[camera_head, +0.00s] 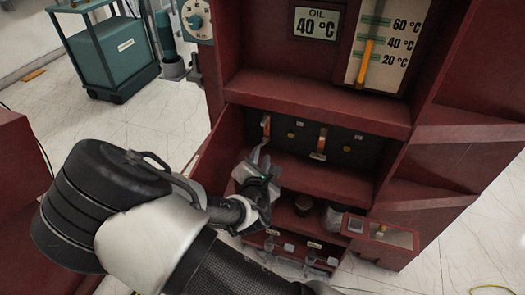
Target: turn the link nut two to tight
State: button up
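My gripper (266,178) is in front of the red cabinet, just below the left orange-handled lever (266,126) on the dark panel (285,137). A thin grey part shows between the gripper and this lever. I cannot tell whether they touch. A second orange-handled lever (320,146) sits to the right on the same panel. Small yellow round spots are beside the levers. I cannot make out which part is link nut two; it is too small or hidden by my gripper. I cannot tell whether the fingers are open or shut.
The red cabinet (315,103) carries an "OIL 40 °C" display (316,23) and a thermometer scale (385,45) above the panel. A lower shelf holds a dark round item (303,204) and a jar (333,218). A teal cart (108,55) stands behind.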

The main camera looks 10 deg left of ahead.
aim_at(263, 145)
jog(key=b+x, duration=0.1)
jog(key=x, duration=0.5)
jog(key=shift+w, duration=0.1)
jog(key=shift+c, duration=0.3)
grip_shut()
